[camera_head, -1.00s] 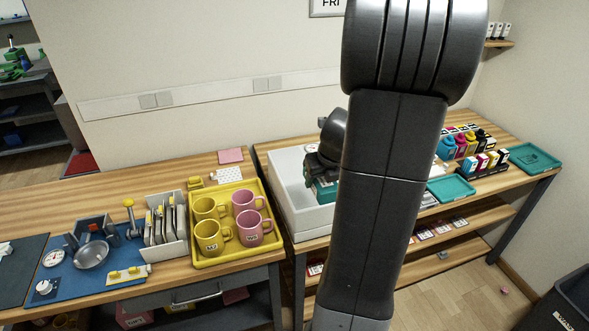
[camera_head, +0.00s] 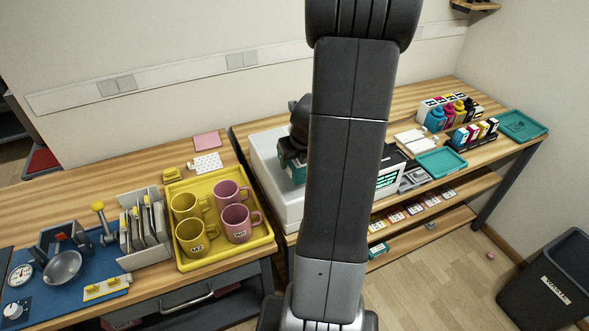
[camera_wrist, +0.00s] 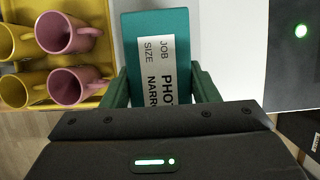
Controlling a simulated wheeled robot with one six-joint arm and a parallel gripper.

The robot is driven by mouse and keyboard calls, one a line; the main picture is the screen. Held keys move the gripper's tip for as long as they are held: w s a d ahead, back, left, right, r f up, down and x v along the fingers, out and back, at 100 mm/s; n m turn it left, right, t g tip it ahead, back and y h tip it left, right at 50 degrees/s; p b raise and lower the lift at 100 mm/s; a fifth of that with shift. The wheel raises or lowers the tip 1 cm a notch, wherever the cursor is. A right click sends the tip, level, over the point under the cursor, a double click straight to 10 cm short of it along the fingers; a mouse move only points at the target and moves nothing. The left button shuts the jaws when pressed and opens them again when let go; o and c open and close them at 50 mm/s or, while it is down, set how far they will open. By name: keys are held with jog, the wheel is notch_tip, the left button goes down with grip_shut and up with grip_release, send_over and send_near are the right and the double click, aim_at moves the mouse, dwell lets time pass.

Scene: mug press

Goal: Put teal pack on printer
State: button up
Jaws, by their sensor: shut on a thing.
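The teal pack (camera_wrist: 158,22) has a white label (camera_wrist: 166,60) reading "JOB SIZE" and "PHO… NARR…" in the wrist view. My gripper (camera_wrist: 160,84) is shut on it, with a green finger on each side. In the head view the pack (camera_head: 294,172) shows as a small dark teal patch over the white printer (camera_head: 264,168), mostly hidden by my gripper and arm. The printer's white top (camera_wrist: 228,40) lies below and right of the pack in the wrist view. I cannot tell whether the pack touches it.
A yellow tray (camera_head: 222,260) with yellow and pink mugs stands left of the printer. Right of it are a teal tray (camera_head: 441,162), ink bottles (camera_head: 450,115) and cartridges (camera_head: 472,135). A teal box (camera_head: 378,250) lies on the lower shelf. A waste bin (camera_head: 548,280) stands on the floor.

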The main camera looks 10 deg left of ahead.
jog(key=shift+f+b, duration=0.7)
jog(key=shift+f, duration=1.1)
jog(key=shift+f, duration=0.2)
jog(key=o, duration=1.2)
jog(key=p+v, duration=0.2)
jog(key=v, duration=1)
jog(key=shift+s+d+r+p, duration=0.1)
jog(key=shift+r+p, duration=0.05)
jog(key=shift+p, duration=0.15)
